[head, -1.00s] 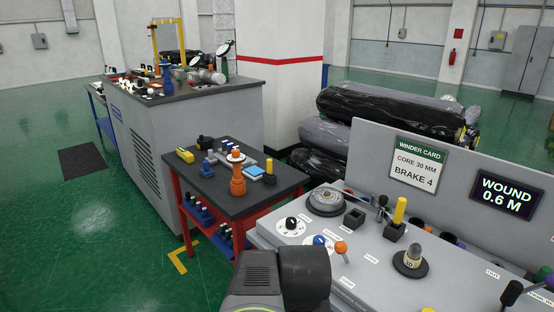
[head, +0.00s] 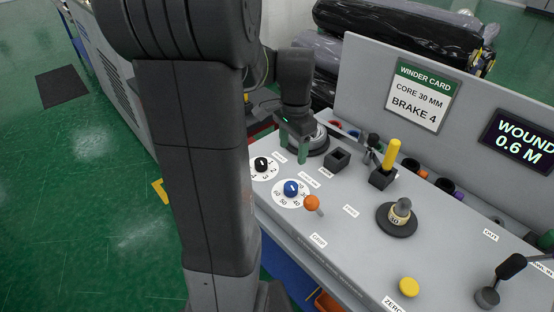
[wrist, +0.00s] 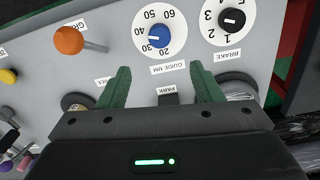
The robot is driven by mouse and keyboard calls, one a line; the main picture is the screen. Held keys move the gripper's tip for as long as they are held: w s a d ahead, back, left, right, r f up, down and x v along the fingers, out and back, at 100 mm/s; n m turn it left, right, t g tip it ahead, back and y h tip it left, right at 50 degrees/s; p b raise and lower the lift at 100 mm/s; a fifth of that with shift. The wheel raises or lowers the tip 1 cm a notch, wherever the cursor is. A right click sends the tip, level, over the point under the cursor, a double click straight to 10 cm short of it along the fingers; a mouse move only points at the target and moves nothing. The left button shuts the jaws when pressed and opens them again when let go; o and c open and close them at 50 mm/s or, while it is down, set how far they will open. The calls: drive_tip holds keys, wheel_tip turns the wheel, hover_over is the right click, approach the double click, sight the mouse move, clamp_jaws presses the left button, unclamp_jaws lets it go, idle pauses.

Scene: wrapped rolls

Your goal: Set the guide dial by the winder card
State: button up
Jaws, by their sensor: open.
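The guide dial (head: 291,188) is a blue knob with a white pointer mark on a white scale from 20 to 60. It also shows in the wrist view (wrist: 160,37), ahead of the gap between my fingertips. The winder card (head: 420,95) stands on the upright panel and reads core 30 mm, brake 4. My gripper (head: 293,146) points down over the console, behind the guide dial and apart from it. In the wrist view its green fingers (wrist: 163,82) are spread wide with nothing between them.
The black brake dial (head: 261,164) is left of the guide dial. An orange-knobbed lever (head: 312,203) stands close on its right. A display (head: 525,142) reads wound 0.6 m.

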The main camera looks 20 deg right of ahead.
sight(291, 185)
wheel_tip(291, 185, down, 14)
drive_tip(key=shift+r+p, duration=0.15)
drive_tip(key=shift+p, duration=0.35)
drive_tip(key=c, duration=1)
drive_tip(key=shift+n, duration=0.3)
drive_tip(key=n+b, duration=0.2)
drive_tip(key=n, duration=0.2)
drive_tip(key=shift+n, duration=0.4)
drive_tip(key=n+b, duration=0.1)
drive_tip(key=n, duration=0.4)
drive_tip(key=shift+n, duration=0.3)
